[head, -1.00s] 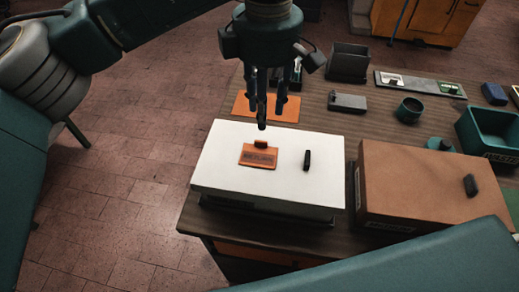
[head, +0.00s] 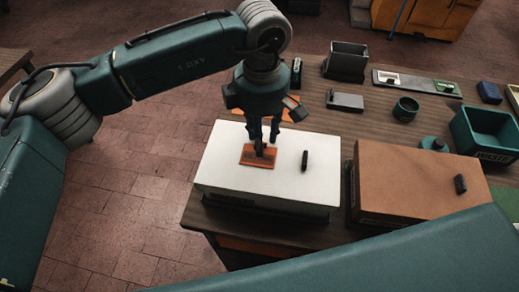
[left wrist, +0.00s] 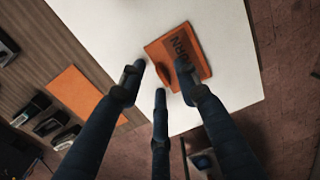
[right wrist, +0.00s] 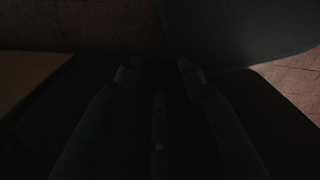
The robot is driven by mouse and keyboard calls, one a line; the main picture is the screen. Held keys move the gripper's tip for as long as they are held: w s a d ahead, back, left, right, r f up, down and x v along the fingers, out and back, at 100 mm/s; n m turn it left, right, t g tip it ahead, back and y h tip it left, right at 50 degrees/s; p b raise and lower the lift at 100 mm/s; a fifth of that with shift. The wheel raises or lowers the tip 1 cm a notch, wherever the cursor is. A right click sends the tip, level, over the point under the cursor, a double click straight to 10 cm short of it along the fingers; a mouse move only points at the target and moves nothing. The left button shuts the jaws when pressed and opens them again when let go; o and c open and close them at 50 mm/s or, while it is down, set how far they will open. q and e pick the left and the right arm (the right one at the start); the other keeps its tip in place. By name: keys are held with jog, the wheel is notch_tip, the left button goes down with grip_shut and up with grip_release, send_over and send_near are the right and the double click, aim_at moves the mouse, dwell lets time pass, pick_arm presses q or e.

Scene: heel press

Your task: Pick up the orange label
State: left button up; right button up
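The orange label (head: 252,161) lies flat on top of the white box (head: 220,165). It has dark lettering and a small raised tab. In the left wrist view the label (left wrist: 199,52) shows with its tab (left wrist: 130,76) beside one fingertip. My left gripper (head: 264,147) points down just above the label, its fingers hiding part of it. In the left wrist view its fingers (left wrist: 160,75) are spread, with nothing clearly held. My right gripper (right wrist: 156,75) shows only in its dark wrist view, with its fingers apart and nothing visible between them.
A black handle (head: 305,160) stands on the white box. A brown box (head: 405,180) with a black handle (head: 460,183) stands to its right. Behind are a teal bin (head: 490,135), a dark cup (head: 405,109) and a dark holder (head: 346,62). An orange mat (left wrist: 78,92) lies behind the white box.

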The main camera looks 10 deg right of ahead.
pick_arm(q)
jog(key=c, duration=0.6)
jog(key=shift+r, duration=0.1)
notch_tip(320, 180, up, 23)
jog(key=shift+f+b, duration=0.1)
jog(key=shift+b, duration=0.45)
jog(key=shift+w, duration=0.1)
